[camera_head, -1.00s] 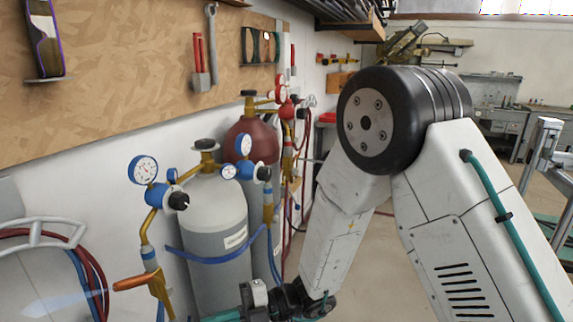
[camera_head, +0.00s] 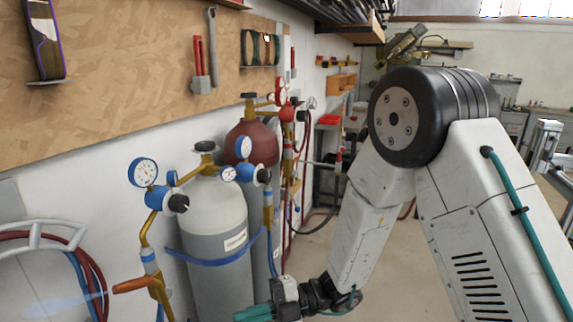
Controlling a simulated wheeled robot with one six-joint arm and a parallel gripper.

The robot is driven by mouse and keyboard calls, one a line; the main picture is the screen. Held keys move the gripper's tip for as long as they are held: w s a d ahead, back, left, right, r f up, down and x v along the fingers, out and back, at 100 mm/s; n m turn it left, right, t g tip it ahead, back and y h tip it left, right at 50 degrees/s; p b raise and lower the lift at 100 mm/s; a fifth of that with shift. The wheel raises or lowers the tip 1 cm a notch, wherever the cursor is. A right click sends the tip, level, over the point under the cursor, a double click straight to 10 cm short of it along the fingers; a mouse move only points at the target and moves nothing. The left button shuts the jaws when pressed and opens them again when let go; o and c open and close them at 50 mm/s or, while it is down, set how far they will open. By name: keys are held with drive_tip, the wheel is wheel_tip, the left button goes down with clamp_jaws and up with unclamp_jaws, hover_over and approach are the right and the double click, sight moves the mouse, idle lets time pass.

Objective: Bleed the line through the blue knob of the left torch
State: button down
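A brass torch with an orange-copper nozzle (camera_head: 132,286) is at the lower left, its lower end cut off by the frame. I cannot clearly tell which blue part is the torch's blue knob. My gripper (camera_head: 252,313), with teal fingers, is at the bottom edge, right of the torch and apart from it, in front of the grey cylinder. Its fingertips are partly cut off, so its opening is unclear.
A grey cylinder (camera_head: 214,215) with a blue strap and a dark red cylinder (camera_head: 249,143) stand against the wall. A second regulator (camera_head: 246,173) and hoses hang beside them. Coiled red and blue hoses (camera_head: 88,265) are at left. A faint bluish streak (camera_head: 60,305) lies left of the nozzle.

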drive_tip(key=s+a+n, duration=0.2)
drive_tip(key=a+n, duration=0.3)
drive_tip(key=a, duration=0.1)
drive_tip(key=shift+s+f, duration=0.35)
drive_tip(key=shift+f, duration=0.05)
idle(0.3)
drive_tip(key=shift+s+r, duration=0.25)
drive_tip(key=shift+s, duration=0.25)
idle(0.9)
drive_tip(key=shift+r, duration=0.7)
idle(0.5)
drive_tip(key=v, duration=0.6)
drive_tip(key=shift+w+r, duration=0.25)
drive_tip(key=shift+w, duration=0.1)
